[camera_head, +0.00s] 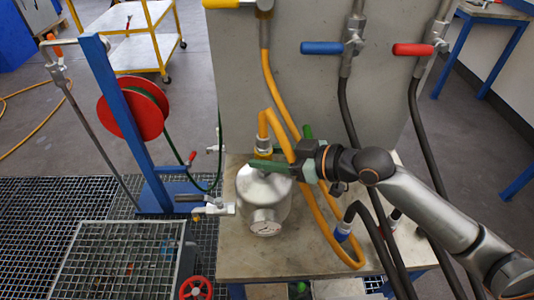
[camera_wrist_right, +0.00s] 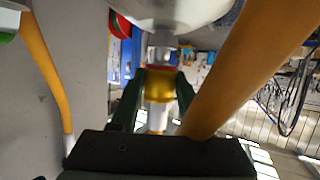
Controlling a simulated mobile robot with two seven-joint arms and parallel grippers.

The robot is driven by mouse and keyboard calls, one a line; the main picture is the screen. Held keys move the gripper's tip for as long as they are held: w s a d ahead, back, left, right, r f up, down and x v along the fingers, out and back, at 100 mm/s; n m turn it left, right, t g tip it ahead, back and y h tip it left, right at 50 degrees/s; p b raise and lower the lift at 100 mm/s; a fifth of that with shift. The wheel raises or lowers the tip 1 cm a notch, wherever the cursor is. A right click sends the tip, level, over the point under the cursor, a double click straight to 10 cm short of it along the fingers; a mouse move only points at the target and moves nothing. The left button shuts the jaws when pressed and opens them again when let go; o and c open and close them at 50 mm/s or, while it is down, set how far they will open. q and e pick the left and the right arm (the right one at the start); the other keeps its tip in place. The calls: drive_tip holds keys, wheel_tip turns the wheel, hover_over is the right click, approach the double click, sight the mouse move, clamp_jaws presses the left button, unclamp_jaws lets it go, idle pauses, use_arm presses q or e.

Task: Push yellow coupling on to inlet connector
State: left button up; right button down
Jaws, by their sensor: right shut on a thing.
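The silver vessel (camera_head: 262,198) with a round gauge (camera_head: 265,222) stands on the bench. The yellow coupling (camera_head: 263,145) sits above its top, at the end of a yellow-orange hose (camera_head: 268,75). My right gripper (camera_head: 282,150) reaches in from the right with its green fingers at the coupling. In the right wrist view, the gripper (camera_wrist_right: 156,95) is shut on the yellow coupling (camera_wrist_right: 158,86). The grey inlet connector (camera_wrist_right: 161,52) is in line with the coupling's red-ringed end, against the vessel's body (camera_wrist_right: 175,10). I cannot tell whether the coupling is fully seated. My left gripper is not in view.
A grey panel (camera_head: 305,90) behind carries blue (camera_head: 322,47) and red (camera_head: 412,50) valve handles with dark hoses. A blue-collared hose end (camera_head: 343,232) is right of the vessel. A blue post with a red reel (camera_head: 125,108) stands left. The bench front (camera_head: 285,262) is mostly clear.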

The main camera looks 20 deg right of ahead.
drive_tip(key=shift+f+b, duration=0.55)
drive_tip(key=shift+f, duration=0.35)
drive_tip(key=shift+c, duration=1.5)
unclamp_jaws()
drive_tip(key=shift+s+d, duration=0.1)
drive_tip(key=v, duration=1.2)
drive_tip(key=shift+b, duration=0.35)
drive_tip(key=shift+r, duration=0.1)
drive_tip(key=shift+s, duration=0.1)
